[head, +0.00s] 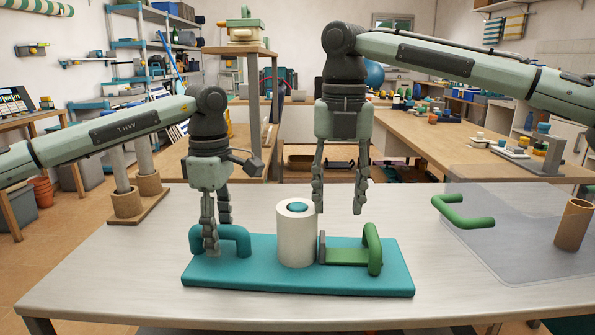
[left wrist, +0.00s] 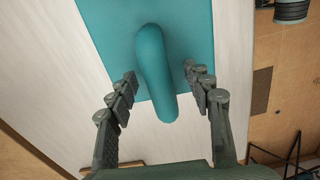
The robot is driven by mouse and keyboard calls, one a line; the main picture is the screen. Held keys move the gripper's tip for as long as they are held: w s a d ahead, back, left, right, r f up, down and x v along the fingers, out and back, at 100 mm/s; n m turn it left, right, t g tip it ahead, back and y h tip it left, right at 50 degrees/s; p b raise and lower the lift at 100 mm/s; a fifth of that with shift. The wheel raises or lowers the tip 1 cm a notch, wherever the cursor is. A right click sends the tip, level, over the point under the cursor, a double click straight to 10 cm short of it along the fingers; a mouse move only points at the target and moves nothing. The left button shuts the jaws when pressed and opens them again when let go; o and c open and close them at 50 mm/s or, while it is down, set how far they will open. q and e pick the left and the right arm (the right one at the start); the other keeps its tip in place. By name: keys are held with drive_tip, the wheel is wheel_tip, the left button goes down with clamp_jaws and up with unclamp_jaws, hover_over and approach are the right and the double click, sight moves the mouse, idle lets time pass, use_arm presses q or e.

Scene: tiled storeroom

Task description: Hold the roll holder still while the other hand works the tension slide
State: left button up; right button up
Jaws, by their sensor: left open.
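The roll holder has a flat teal base (head: 300,284) on the grey table, with a teal bar handle (head: 237,240) at its left end. A white roll (head: 296,240) stands upright at its middle. Right of the roll is the green tension slide (head: 347,256) with an upright green grip (head: 374,249). My left gripper (head: 217,236) is open, its fingers on either side of the teal handle. In the left wrist view, the handle (left wrist: 155,72) lies between the spread fingertips (left wrist: 160,76), with gaps showing. My right gripper (head: 338,211) is open and empty, above the slide.
A brown tube (head: 574,225) stands at the right edge. The front tabletop is clear.

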idle(0.3)
use_arm(q)
drive_tip(key=shift+r+p, duration=2.9)
drive_tip(key=shift+r, duration=1.1)
